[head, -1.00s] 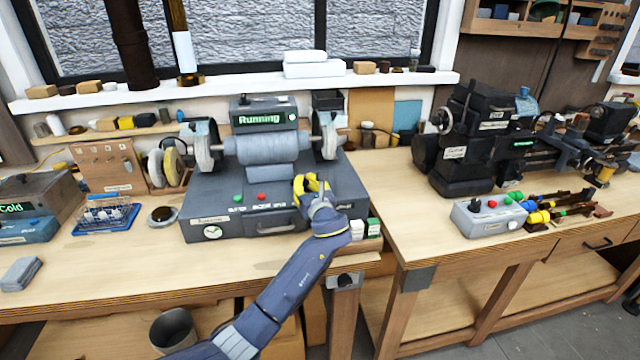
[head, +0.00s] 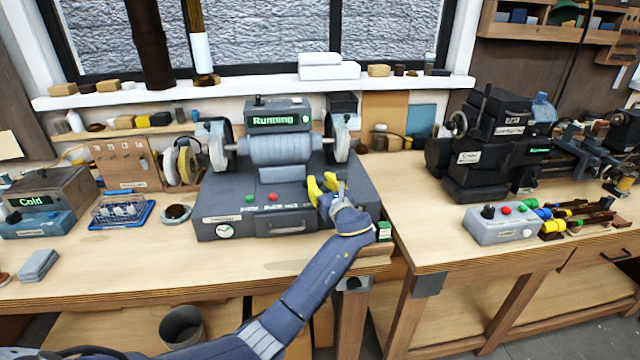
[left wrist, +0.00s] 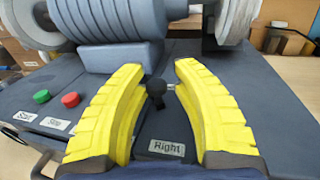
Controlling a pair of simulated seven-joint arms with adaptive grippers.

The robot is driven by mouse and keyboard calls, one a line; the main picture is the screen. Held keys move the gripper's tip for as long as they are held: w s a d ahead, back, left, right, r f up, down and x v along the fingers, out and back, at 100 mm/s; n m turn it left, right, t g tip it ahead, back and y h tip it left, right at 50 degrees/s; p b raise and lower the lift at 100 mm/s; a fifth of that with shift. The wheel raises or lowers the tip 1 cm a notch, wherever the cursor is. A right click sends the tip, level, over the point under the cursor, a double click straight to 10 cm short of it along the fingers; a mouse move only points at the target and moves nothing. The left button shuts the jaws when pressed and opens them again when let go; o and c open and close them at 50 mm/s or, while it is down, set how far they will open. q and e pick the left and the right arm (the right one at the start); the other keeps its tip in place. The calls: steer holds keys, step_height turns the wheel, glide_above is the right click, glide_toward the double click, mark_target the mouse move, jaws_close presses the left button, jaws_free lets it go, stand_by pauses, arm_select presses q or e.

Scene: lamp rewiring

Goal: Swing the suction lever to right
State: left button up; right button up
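The bench grinder (head: 280,205) is a dark grey machine whose screen reads "Running". My left gripper (head: 322,186) has yellow fingers and is over the right front of its base. In the left wrist view, a small black lever knob (left wrist: 156,87) with a short metal piece beside it shows between the fingers of this gripper (left wrist: 158,70). The fingers are open on either side, with visible gaps to the knob. A label reading "Right" (left wrist: 166,148) lies on the base just in front of it. In the head view the gripper largely hides the lever. My right gripper is not in view.
A green button (left wrist: 41,96) and a red button (left wrist: 71,100) sit left of the fingers. The grinder's wheels (head: 219,146) stand above the base. A grey control box (head: 500,224) is on the right bench. The bench front left of the grinder has free room.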

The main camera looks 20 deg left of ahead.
arm_select(q)
steer(key=shift+o, duration=1.2)
steer(key=shift+a+f, duration=0.1)
steer(key=shift+a, duration=0.05)
steer(key=shift+s, duration=0.1)
steer(key=v, duration=1.2)
